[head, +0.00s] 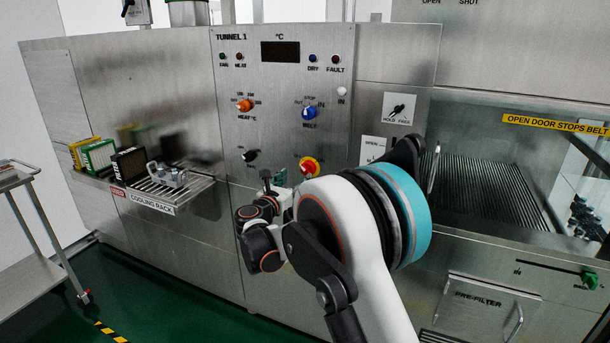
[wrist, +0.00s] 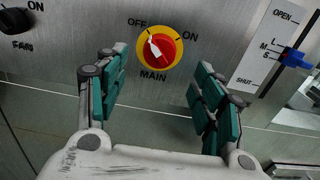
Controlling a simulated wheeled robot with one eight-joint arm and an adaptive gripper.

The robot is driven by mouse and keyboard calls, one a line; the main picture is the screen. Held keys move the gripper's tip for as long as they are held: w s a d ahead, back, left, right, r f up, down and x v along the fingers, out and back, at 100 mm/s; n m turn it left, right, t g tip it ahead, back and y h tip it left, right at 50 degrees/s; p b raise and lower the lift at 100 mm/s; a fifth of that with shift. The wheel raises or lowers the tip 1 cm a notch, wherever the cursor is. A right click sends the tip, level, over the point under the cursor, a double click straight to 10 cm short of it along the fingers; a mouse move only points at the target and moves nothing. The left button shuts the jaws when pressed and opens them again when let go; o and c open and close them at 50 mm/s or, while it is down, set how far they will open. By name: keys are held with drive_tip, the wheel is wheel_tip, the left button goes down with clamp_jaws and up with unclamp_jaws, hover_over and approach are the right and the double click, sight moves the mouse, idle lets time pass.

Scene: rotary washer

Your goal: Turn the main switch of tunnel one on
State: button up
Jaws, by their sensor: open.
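The main switch (head: 310,166) is a red knob on a yellow disc, low on the Tunnel 1 panel. In the wrist view the main switch (wrist: 166,49) has a white pointer tilted up and left, toward the OFF mark; ON is at its right. My gripper (head: 275,182) is near the panel, just below and left of the switch in the head view. In the wrist view my gripper (wrist: 161,80) is open and empty, its green-padded fingers left and right of the switch. I see no contact with the knob. My arm hides part of the lower panel.
The black fan knob (wrist: 15,20) is left of the switch, and a blue slider (wrist: 296,58) is at the right. Above are the orange heat knob (head: 244,105) and blue belt knob (head: 309,113). The cooling rack (head: 190,192) juts out at left.

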sight(305, 170)
drive_tip(key=b+x, duration=0.2)
drive_tip(key=x, duration=0.6)
drive_tip(key=c, duration=1)
